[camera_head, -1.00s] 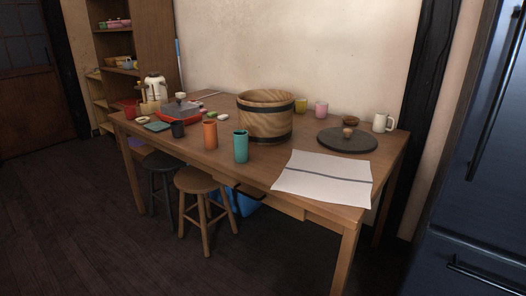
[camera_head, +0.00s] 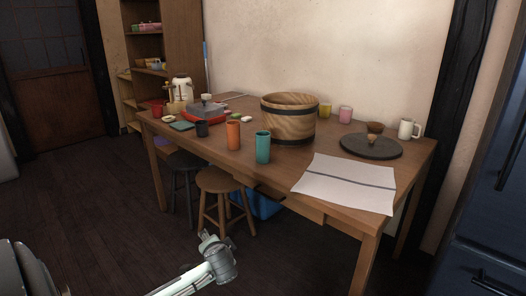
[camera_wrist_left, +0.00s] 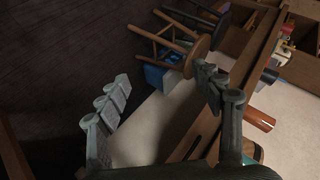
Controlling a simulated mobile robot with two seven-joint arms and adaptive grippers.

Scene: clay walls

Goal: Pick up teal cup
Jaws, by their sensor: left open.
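The teal cup (camera_head: 263,147) stands upright near the front edge of the wooden table (camera_head: 330,219), to the right of an orange cup (camera_head: 233,135). In the left wrist view a sliver of the teal cup (camera_wrist_left: 258,153) shows beside my right-hand finger, mostly hidden; the orange cup (camera_wrist_left: 259,119) shows there too. My left gripper (camera_wrist_left: 165,108) is open and empty, its fingers wide apart. In the head view my left arm comes in low, in front of the table, well short of the cup. My right gripper is in neither view.
A large wooden tub (camera_head: 289,119) stands close behind the teal cup. A white cloth (camera_head: 345,183) lies to its right, a dark cup (camera_head: 202,129) left of the orange one. Stools (camera_head: 220,182) stand at the table's front. The floor before the table is open.

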